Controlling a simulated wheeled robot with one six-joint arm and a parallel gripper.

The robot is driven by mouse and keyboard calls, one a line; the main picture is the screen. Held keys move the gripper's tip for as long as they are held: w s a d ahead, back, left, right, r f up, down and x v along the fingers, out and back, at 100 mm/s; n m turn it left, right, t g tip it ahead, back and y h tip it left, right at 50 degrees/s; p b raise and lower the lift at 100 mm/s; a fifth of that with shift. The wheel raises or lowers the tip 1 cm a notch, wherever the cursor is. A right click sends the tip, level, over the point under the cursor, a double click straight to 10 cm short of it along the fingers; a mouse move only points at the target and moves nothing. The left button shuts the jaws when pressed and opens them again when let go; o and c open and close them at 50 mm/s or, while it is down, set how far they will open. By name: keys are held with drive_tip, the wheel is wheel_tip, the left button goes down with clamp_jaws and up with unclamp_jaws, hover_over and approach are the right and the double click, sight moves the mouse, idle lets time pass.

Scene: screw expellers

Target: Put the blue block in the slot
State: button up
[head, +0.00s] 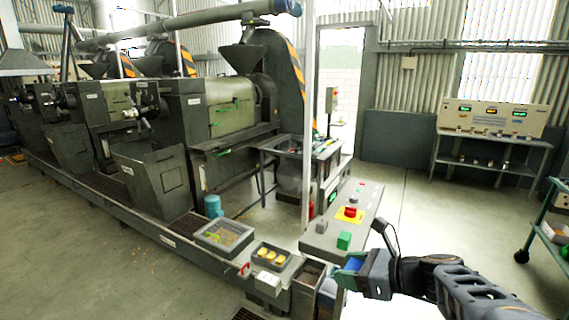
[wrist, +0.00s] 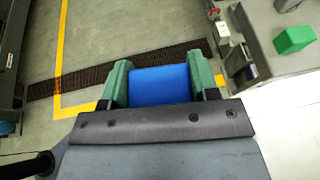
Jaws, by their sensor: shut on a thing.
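The blue block (wrist: 160,85) is held between the two green fingers of my gripper (wrist: 161,80) in the wrist view. Its lower part is hidden behind the dark gripper body. In the head view a small blue patch of the block (head: 356,264) shows between the fingers of my gripper (head: 350,270). The gripper is in front of the grey control bench (head: 330,249), at its near right end. In the wrist view, floor and a dark floor grating lie beyond the block. I cannot make out which opening is the slot.
A green block (head: 344,240) and a grey block (head: 321,227) stand on the bench near a red button (head: 351,212) on yellow. A tray with yellow items (head: 270,256) is further left. Clear floor lies behind the bench.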

drive_tip(key=w+d+f+m+t+h, duration=0.4)
drive_tip(key=w+m+h, duration=0.1)
drive_tip(key=w+m, duration=0.15)
wheel_tip(320, 180, down, 11)
drive_tip(key=w+a+t+h, duration=0.1)
drive_tip(key=w+a+h, duration=0.1)
drive_tip(key=shift+f+m, duration=0.15)
drive_tip(key=shift+m, duration=0.3)
drive_tip(key=shift+w+a, duration=0.1)
drive_tip(key=shift+w, duration=0.05)
